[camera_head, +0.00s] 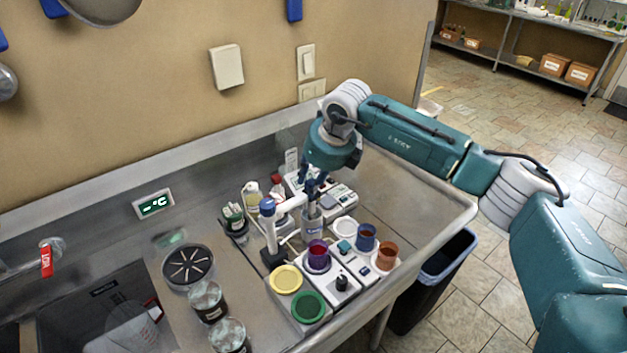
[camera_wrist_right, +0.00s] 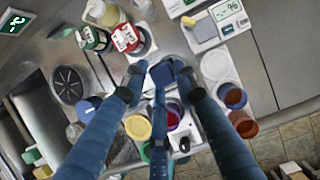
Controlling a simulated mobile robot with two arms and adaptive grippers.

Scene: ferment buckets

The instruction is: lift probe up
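My right gripper (camera_head: 313,187) comes down from above and points at the probe area beside a white stand (camera_head: 287,206) with blue caps. In the right wrist view its blue fingers (camera_wrist_right: 160,72) are spread, with a small dark blue block (camera_wrist_right: 162,75) between the tips. That block may be the probe's top; I cannot tell whether a finger touches it. A labelled grey-blue cup (camera_head: 312,226) stands below the gripper. The probe's shaft is mostly hidden by the fingers. My left gripper is not in view.
Yellow (camera_head: 285,279) and green (camera_head: 308,307) lids lie in front. A sink (camera_head: 105,312) is at left; a bin (camera_head: 440,270) stands beyond the counter's right edge.

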